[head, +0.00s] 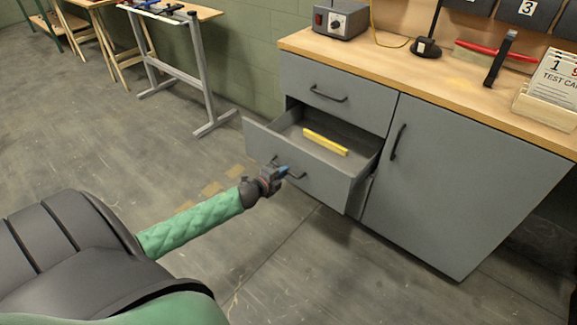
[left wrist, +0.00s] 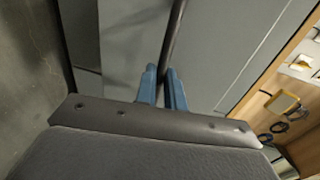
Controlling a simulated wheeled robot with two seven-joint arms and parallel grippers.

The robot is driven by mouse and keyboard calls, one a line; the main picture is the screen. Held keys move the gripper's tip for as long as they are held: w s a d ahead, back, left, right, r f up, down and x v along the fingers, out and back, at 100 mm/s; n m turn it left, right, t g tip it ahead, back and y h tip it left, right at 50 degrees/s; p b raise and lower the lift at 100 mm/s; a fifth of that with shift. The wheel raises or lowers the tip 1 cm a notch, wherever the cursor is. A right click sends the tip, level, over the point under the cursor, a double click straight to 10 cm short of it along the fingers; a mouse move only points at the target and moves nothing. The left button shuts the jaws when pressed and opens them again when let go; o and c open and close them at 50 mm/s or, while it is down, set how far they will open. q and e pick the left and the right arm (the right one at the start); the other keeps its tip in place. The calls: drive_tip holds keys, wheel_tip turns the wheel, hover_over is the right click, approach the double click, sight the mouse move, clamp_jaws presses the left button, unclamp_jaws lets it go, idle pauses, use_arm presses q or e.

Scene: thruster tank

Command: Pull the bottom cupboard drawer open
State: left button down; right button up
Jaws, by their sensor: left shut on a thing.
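The bottom cupboard drawer (head: 300,170) is pulled out from the grey cupboard (head: 440,190), and its inside shows. A yellow bar-like object (head: 325,142) lies in it. My left gripper (head: 283,171) is at the drawer's dark handle (head: 296,175), with its blue fingers on it. In the left wrist view the blue fingers (left wrist: 161,88) are closed around the dark handle bar (left wrist: 173,40). The right gripper does not show in either view.
A shut top drawer (head: 325,92) sits above the open one. A cupboard door with a handle (head: 398,142) is to the right. The wooden worktop (head: 420,75) holds a grey box (head: 341,18) and a card holder (head: 545,105).

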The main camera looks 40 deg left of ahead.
use_arm(q)
drive_tip(key=shift+v, duration=0.8)
drive_tip(key=shift+f, duration=0.2)
drive_tip(key=c, duration=1.5)
unclamp_jaws()
drive_tip(key=v, duration=0.7)
drive_tip(key=shift+s, duration=0.4)
drive_tip(key=shift+a, duration=0.1)
